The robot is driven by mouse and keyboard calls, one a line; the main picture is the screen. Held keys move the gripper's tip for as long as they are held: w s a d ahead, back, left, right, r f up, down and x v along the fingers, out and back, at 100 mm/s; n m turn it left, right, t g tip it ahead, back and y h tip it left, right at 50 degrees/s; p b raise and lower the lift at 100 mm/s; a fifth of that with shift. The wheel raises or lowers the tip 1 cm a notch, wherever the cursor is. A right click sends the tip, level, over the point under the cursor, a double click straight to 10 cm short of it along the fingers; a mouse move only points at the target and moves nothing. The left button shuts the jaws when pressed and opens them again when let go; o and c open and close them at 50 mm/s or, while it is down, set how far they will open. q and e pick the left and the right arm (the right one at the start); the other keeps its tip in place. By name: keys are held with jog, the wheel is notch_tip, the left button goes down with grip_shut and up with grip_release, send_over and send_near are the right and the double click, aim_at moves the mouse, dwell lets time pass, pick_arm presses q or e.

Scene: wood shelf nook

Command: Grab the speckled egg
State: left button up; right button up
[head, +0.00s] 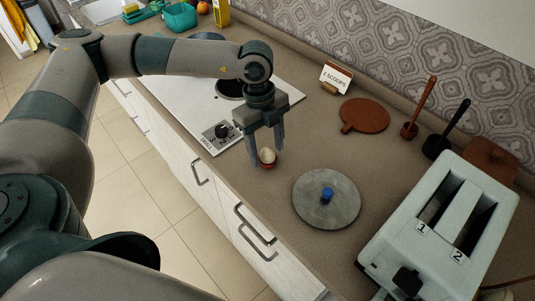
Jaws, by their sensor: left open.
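A pale egg (267,155) sits in a small red cup (268,165) on the counter, near its front edge; any speckles are too small to tell. My left gripper (267,160) points down over it with its fingers apart, one on each side of the egg. I cannot tell whether a finger touches the egg. My right gripper is not in view.
A grey round disc with a blue knob (326,193) lies to the right of the egg. A two-slot toaster (415,235) stands at the right. A white hob plate (205,110) lies behind left. A sign (336,77) and a brown round board (365,115) are near the wall.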

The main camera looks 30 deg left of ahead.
aim_at(271, 152)
pick_arm(q)
jog(key=c, duration=1.1)
jog(key=shift+c, duration=0.2)
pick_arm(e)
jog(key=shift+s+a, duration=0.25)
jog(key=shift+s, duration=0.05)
